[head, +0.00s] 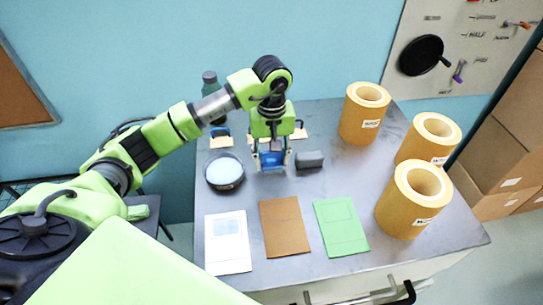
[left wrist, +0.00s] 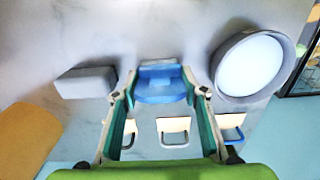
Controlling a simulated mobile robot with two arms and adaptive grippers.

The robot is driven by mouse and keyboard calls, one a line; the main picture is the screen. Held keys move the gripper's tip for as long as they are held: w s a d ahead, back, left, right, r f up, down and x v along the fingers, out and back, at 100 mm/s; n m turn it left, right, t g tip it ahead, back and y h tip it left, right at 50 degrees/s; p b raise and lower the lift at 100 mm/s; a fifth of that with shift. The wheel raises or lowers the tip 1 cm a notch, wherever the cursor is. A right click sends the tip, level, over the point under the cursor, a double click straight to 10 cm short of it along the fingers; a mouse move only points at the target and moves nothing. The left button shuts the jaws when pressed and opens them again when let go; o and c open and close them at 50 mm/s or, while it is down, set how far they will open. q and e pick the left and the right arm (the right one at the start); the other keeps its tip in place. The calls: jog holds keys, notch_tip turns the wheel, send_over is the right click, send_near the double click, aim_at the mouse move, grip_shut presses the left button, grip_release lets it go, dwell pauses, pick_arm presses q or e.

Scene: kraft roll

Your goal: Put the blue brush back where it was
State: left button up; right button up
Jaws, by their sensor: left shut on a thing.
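The blue brush (head: 271,160) is held between the fingers of my left gripper (head: 270,154), over the grey table between a round dish and a dark grey block. In the left wrist view the blue brush (left wrist: 160,88) sits between the fingertips of my left gripper (left wrist: 160,95), with a paler blue part beyond it. I cannot tell whether it touches the table. Behind it is a row of small pale wooden pieces with arches: a blue-arched one (head: 220,138) on the left and a dark-arched one (head: 300,132) on the right; another (left wrist: 172,130) shows between them in the wrist view. My right gripper is out of view.
The round dish (head: 224,172) stands close left, the dark grey block (head: 310,159) close right. White (head: 228,243), brown (head: 284,227) and green (head: 341,227) sheets lie in front. Three kraft rolls (head: 362,113) stand at the right. A dark bottle (head: 211,88) stands behind the left arm.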

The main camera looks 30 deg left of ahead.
pick_arm(q)
jog(key=shift+f, duration=0.1)
jog(key=shift+f, duration=0.15)
jog(key=o, duration=1)
jog(key=shift+o, duration=0.2)
